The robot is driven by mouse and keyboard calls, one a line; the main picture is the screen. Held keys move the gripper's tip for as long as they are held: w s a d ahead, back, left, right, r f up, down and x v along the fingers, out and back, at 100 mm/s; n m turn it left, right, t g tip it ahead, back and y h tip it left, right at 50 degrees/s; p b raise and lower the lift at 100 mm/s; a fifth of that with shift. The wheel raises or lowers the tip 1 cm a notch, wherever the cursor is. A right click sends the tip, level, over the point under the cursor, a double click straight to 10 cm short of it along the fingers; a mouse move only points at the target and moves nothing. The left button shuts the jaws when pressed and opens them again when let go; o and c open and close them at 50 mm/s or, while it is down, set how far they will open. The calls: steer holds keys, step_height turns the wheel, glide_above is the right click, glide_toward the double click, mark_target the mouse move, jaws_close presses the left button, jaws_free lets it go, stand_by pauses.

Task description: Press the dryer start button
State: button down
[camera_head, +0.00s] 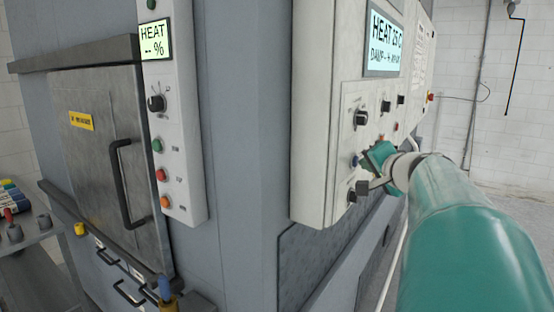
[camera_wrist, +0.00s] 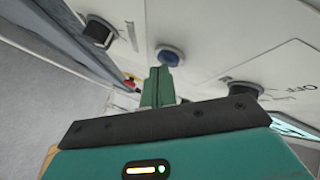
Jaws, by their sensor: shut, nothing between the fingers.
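The right-hand control box (camera_head: 318,110) carries a display (camera_head: 384,42), several dark knobs and several coloured buttons. A round blue button (camera_head: 354,160) sits on its lower panel; it also shows in the wrist view (camera_wrist: 170,56). My gripper (camera_head: 368,166) is at this lower panel, just beside the blue button. In the wrist view its green fingers (camera_wrist: 160,76) are together and empty, with the tips right by the button's lower edge. I cannot tell whether they touch it. Which button is the dryer start is not readable; my gripper hides part of the panel.
A dark knob (camera_head: 358,191) sits close below the fingers, another (camera_head: 360,118) above. A red button (camera_head: 430,96) is at the box's far end. On the left are a second panel (camera_head: 180,100) and a metal door (camera_head: 100,150) with a handle.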

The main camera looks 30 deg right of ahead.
steer(key=shift+s+d, duration=0.2)
steer(key=shift+s, duration=0.45)
steer(key=s, duration=0.1)
steer(key=s+d, duration=0.1)
steer(key=s, duration=0.1)
steer(key=s+d, duration=0.1)
steer(key=shift+s, duration=0.3)
stand_by(0.7)
